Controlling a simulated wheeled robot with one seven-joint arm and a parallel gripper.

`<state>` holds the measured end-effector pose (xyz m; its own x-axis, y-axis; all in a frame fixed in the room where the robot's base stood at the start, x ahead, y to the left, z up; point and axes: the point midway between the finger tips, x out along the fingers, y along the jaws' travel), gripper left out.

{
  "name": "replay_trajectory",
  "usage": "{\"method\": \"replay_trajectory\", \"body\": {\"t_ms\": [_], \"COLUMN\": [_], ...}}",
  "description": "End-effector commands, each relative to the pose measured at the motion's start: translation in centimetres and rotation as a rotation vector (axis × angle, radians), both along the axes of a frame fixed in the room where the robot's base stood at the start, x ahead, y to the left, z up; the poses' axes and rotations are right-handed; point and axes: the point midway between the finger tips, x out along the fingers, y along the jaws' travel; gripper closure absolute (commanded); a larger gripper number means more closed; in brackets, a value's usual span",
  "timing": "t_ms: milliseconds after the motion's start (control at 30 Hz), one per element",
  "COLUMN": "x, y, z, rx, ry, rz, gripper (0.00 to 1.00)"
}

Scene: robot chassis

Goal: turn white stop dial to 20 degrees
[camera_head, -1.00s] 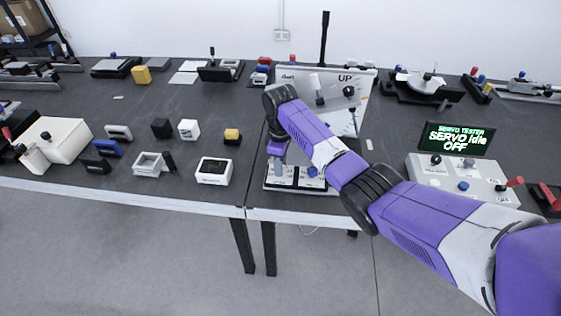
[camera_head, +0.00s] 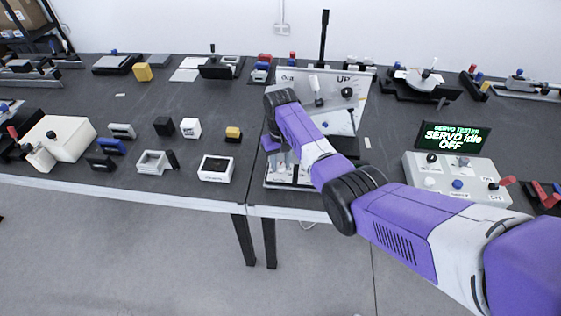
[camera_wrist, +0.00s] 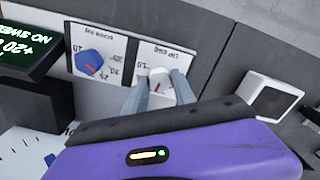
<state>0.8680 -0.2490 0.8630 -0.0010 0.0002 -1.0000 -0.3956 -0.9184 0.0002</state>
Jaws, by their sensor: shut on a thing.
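The white stop dial (camera_wrist: 158,80) sits on a white plate with a printed scale in the wrist view. My gripper (camera_wrist: 160,90) has its two grey fingers on either side of the dial, shut on it. A small red mark shows on the dial's face; I cannot read its angle exactly. A blue dial (camera_wrist: 90,63) with a red pointer is on a neighbouring plate to the left.
A dark display (camera_wrist: 22,40) with green text showing "+20" stands left of the dials in the wrist view. A white box (camera_wrist: 268,104) stands to the right. In the head view an upright white panel (camera_head: 357,82) rises behind my arm.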

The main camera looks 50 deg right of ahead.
Motion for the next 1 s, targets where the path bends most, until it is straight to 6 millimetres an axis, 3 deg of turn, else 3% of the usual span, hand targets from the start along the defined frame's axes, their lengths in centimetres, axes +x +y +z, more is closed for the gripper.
{"method": "replay_trajectory", "body": {"t_ms": [367,900,933,1000], "x": [0.08,0.11,0.11,0.11], "y": [0.02,-0.04,-0.04,-0.03], "z": [0.11,0.11,0.11,0.11], "rx": [0.0,0.0,0.0,0.0], "ry": [-0.002,-0.003,-0.003,-0.003], "rz": [-0.155,-0.177,-0.177,-0.177], "gripper": [1.0,1.0,0.64,0.51]}}
